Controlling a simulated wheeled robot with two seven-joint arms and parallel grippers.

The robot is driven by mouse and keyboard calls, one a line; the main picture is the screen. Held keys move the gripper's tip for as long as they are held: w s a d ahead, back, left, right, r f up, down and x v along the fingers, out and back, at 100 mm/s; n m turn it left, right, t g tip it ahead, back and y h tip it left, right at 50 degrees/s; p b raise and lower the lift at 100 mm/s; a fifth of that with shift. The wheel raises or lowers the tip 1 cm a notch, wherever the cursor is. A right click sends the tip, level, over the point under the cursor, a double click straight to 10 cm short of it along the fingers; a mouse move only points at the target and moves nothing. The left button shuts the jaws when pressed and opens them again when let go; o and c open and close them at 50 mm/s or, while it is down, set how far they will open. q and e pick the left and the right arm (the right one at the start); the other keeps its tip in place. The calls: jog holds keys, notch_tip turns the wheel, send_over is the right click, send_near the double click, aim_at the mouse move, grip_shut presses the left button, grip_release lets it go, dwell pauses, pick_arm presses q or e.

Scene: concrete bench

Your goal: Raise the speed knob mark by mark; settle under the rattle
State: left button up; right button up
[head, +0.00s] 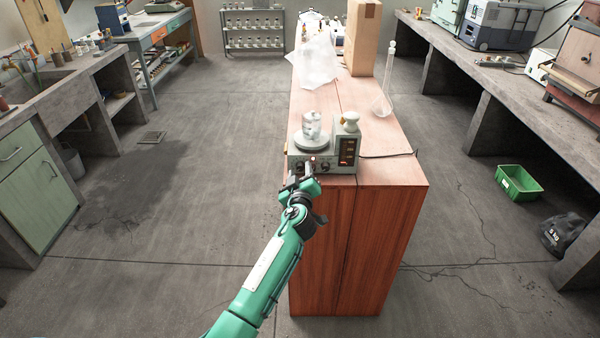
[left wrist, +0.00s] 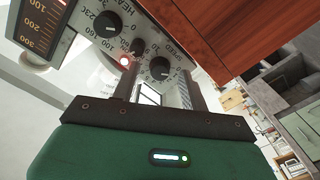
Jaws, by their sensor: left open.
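A grey stirring hotplate (head: 325,163) stands at the near end of the wooden bench top. A clear beaker (head: 312,127) sits on its round plate; its contents are too small to make out. In the left wrist view the front panel tilts, with the black speed knob (left wrist: 159,69) and the black heat knob (left wrist: 107,24). A small red lamp (left wrist: 125,60) glows between them. My left gripper (head: 309,172) is at the panel; its open fingers (left wrist: 160,84) appear either side of the speed knob. Contact is not clear. My right gripper is not in view.
A glass flask (head: 382,100), crumpled clear sheet (head: 315,62) and cardboard box (head: 364,38) stand farther back. A dark cable (head: 385,156) runs right. The floor left of the bench is clear.

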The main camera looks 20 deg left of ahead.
pick_arm(q)
jog(key=shift+c, duration=0.4)
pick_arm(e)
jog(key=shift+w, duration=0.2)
pick_arm(q)
grip_shut()
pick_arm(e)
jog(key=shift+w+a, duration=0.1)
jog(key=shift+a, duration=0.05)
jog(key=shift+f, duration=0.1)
